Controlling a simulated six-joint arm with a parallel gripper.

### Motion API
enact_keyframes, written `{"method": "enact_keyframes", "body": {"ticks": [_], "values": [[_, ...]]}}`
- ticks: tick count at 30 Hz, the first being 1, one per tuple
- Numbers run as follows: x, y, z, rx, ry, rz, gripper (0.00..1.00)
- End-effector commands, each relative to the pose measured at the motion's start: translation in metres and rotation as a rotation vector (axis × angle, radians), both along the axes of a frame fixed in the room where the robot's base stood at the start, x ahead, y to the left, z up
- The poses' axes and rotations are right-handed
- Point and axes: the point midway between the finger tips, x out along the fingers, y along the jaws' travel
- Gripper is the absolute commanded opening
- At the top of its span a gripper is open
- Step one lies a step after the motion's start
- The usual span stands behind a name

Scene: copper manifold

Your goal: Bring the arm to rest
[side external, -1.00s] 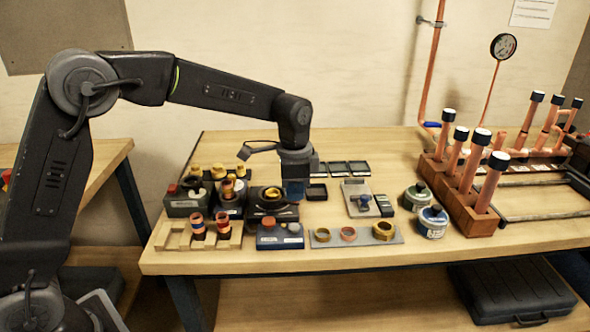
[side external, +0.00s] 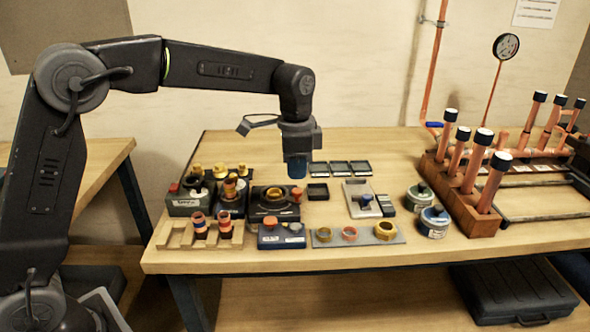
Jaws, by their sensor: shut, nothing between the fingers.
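My gripper (side external: 297,170) is shut and empty. It points down and hangs in the air above the bench, over the back right side of a dark square fixture (side external: 274,204) with a brass-coloured ring on it. A gap shows between the blue fingertips and the things below. My arm reaches in from the left, with its forearm about level.
The wooden bench (side external: 470,254) carries a slotted wooden rack (side external: 178,236), a blue box (side external: 281,237), a grey strip with rings (side external: 341,238), two round tins (side external: 433,222) and a wooden block with copper tubes (side external: 473,218). Bare bench lies along the front right.

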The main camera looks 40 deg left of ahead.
Motion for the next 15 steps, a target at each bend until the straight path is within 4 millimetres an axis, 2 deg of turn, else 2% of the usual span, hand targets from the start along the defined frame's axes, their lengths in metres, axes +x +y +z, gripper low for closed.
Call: {"method": "enact_keyframes", "body": {"ticks": [5,8,12,15], "values": [[-0.016,0.005,0.015,-0.004,-0.033,0.048,0.0],[-0.041,0.012,0.034,-0.014,-0.08,0.123,0.0],[-0.09,0.023,0.055,-0.036,-0.159,0.257,0.0],[-0.125,0.03,0.063,-0.056,-0.215,0.354,0.0]]}}
